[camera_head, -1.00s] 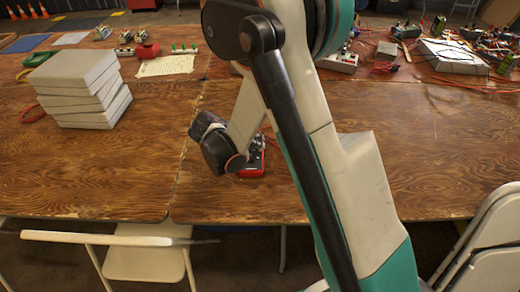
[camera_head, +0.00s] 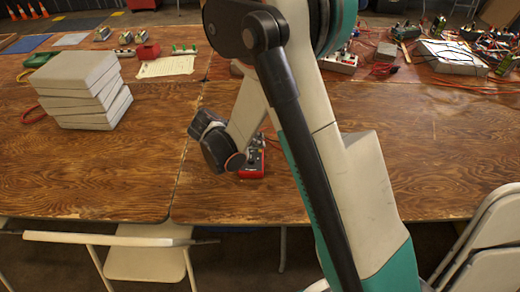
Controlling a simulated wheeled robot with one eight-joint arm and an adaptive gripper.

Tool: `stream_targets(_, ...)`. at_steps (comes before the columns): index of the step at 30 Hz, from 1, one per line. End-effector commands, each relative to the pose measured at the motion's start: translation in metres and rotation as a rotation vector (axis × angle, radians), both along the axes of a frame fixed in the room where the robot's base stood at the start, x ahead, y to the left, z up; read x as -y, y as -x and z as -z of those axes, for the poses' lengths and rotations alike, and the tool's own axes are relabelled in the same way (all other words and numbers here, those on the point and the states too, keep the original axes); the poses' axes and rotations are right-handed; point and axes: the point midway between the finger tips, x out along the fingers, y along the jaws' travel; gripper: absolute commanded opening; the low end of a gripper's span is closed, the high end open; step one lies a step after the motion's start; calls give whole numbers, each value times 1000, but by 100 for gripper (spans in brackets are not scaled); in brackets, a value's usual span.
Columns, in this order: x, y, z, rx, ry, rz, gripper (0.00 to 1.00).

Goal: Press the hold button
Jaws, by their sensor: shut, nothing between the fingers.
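A small red box (camera_head: 252,168) with grey and dark parts on top sits on the wooden table near its front edge. It is partly hidden behind my wrist. I cannot make out a hold button or read any label on it. My gripper (camera_head: 254,147) shows only as a small grey and dark shape beyond my wrist, at the top of the red box. It seems shut and empty. The fingertips blend with the parts on the box, so I cannot tell whether they touch it.
A stack of pale blocks (camera_head: 80,88) stands at the left. A paper sheet (camera_head: 166,67) and a red block (camera_head: 148,50) lie farther back. Devices and cables crowd the back right. Folding chairs (camera_head: 150,258) stand at the front. The table's front middle is mostly clear.

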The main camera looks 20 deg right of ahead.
Motion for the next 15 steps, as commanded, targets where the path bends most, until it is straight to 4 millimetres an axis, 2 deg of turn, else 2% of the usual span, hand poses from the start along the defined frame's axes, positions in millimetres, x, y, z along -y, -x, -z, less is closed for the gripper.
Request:
stream_targets(10,0,0,-2,0,0,0,0)
stream_targets(15,0,0,-13,0,0,0,0)
